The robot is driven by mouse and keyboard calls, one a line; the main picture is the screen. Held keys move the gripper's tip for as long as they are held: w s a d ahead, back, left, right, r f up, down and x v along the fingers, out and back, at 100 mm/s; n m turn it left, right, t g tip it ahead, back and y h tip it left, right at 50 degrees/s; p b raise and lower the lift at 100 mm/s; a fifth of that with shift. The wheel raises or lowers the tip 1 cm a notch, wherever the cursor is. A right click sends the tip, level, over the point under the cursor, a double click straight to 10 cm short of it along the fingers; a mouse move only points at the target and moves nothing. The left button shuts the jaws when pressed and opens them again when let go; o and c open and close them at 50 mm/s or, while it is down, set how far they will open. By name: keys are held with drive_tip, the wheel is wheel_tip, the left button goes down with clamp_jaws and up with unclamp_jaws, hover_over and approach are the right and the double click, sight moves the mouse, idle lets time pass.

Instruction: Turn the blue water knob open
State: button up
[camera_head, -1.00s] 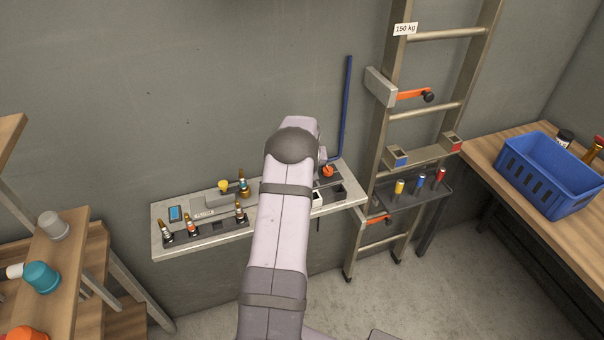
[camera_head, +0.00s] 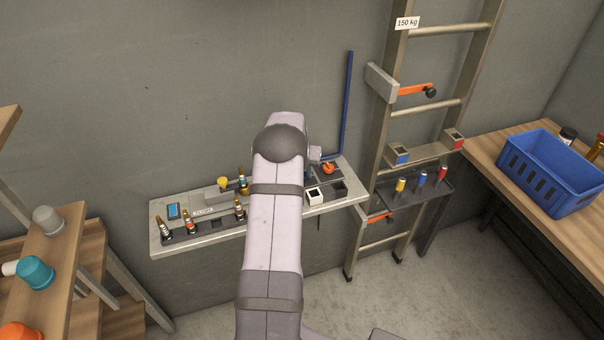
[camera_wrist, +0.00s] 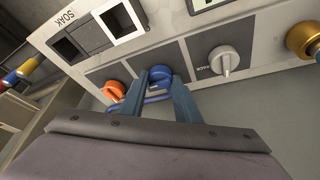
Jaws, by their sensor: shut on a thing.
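The blue water knob (camera_wrist: 160,74) sits on a dark panel of the grey shelf unit, between an orange knob and a grey knob, in the wrist view. My gripper (camera_wrist: 159,80) has its two blue-grey fingers on either side of the blue knob, and it is shut on the knob. In the head view my arm hides the gripper and most of the blue knob. The orange knob (camera_head: 328,168) shows just right of my arm there, and also in the wrist view (camera_wrist: 112,91).
A grey knob (camera_wrist: 224,60) and a brass fitting (camera_wrist: 302,40) lie to the right in the wrist view. Square sockets (camera_wrist: 122,20) are above. A blue pipe (camera_head: 346,105) runs up the wall. A ladder (camera_head: 385,130) and a blue crate (camera_head: 550,172) stand at right.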

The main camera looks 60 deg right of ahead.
drive_tip(key=shift+m, duration=0.4)
drive_tip(key=o, duration=1)
drive_tip(key=shift+o, duration=0.2)
drive_tip(key=b+v, duration=0.3)
drive_tip(key=v, duration=0.4)
drive_tip(key=shift+a+r, duration=0.15)
